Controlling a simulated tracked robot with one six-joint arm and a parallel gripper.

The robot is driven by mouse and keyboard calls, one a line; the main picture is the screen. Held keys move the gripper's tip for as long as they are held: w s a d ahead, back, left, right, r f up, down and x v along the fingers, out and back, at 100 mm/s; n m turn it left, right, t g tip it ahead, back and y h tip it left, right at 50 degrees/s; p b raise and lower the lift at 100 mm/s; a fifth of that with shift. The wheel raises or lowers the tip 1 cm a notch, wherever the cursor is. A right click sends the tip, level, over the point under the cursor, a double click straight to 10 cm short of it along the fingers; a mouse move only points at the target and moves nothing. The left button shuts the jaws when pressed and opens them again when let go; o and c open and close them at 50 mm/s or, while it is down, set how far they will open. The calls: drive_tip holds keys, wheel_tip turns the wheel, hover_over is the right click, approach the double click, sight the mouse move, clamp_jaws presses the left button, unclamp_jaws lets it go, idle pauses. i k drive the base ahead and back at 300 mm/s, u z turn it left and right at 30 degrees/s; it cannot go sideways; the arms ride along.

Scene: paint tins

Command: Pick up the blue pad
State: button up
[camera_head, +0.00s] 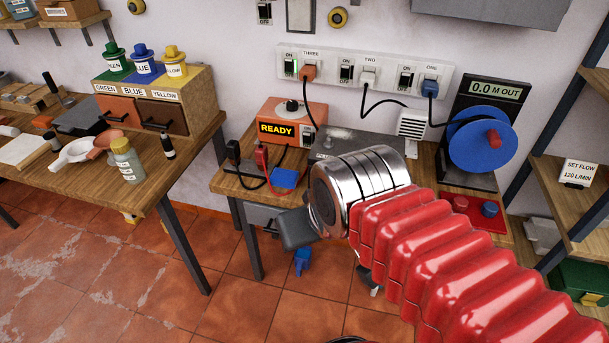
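A small flat blue pad (285,178) lies on the wooden bench, just in front of the orange box marked READY and beside the red and black clamps. My arm reaches in from the lower right with a red ribbed sleeve and a silver wrist. The dark grey part of my gripper (297,229) shows below and left of the wrist, in front of the bench's front edge as seen here. It appears apart from the pad. The wrist hides most of the gripper, so its opening and anything between its fingers cannot be seen.
A small blue object (302,262) shows below the gripper; whether it lies on the floor is unclear. The READY box (291,125), red clamp (262,160) and black clamp (233,153) with cables crowd the pad. A blue reel (474,145) stands at the bench's right.

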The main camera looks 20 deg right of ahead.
sight(284, 178)
drive_tip(key=z, duration=0.2)
drive_tip(key=i, duration=1)
drive_tip(key=z, duration=2.2)
drive_tip(key=k, duration=0.25)
drive_tip(key=z, duration=0.1)
